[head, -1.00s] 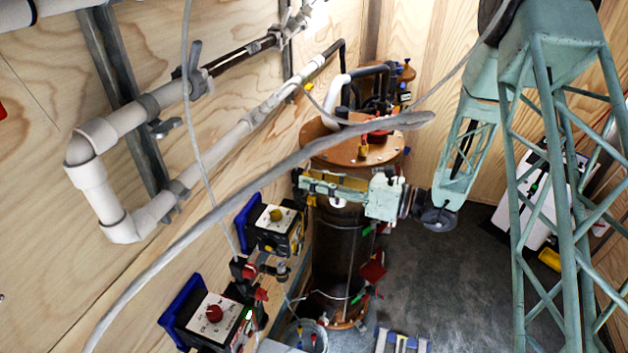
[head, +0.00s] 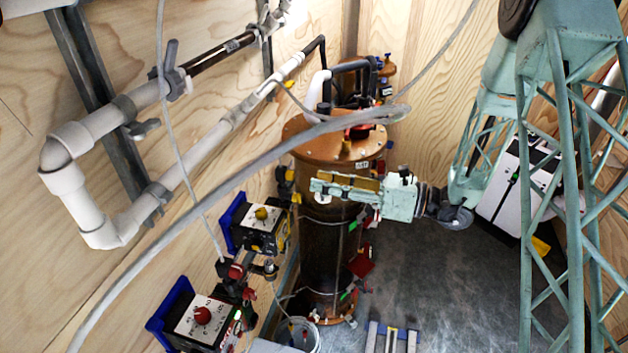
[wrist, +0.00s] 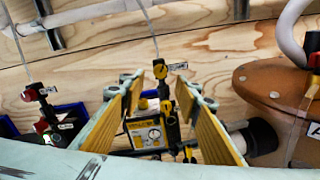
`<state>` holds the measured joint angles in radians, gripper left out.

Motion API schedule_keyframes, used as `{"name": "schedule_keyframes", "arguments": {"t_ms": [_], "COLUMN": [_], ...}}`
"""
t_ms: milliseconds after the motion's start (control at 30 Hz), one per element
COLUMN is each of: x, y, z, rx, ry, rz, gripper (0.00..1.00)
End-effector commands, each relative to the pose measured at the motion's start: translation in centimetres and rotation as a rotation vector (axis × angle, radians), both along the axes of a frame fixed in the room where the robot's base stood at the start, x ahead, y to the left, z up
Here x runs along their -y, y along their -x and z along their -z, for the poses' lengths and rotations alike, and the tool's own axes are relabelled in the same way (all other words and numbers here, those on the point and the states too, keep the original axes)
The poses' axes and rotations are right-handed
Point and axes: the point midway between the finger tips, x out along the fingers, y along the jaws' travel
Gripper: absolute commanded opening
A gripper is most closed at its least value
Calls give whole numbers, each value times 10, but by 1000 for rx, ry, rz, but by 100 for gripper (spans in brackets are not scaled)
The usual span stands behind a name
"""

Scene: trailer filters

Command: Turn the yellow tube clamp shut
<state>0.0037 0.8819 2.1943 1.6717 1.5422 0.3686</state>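The yellow tube clamp (wrist: 160,72) is near the middle of the wrist view, on a thin clear tube with a white tag beside it. In the head view, small yellow parts (head: 289,175) show between the wall and the brown cylinder; I cannot tell which is the clamp. My gripper (wrist: 157,88) is open, its two yellow-padded fingers spread to the left and right of the clamp's line of sight. Nothing is between the pads, and the clamp appears beyond the fingertips. In the head view my gripper (head: 316,186) points left in front of the cylinder.
The brown-lidded cylinder (head: 330,250) stands close to my gripper. A pump box with a yellow knob (head: 261,213) and one with a red knob (head: 203,315) are along the plywood wall. White pipes (head: 95,130) run up the wall. A grey hose crosses the head view.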

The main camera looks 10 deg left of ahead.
Motion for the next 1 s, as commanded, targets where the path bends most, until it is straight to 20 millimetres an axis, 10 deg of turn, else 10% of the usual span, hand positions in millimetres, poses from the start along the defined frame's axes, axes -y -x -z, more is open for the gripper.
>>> {"name": "schedule_keyframes", "arguments": {"t_ms": [1000], "x": [44], "y": [5], "z": [-1], "rx": [0], "ry": [0], "rz": [0], "gripper": [30]}}
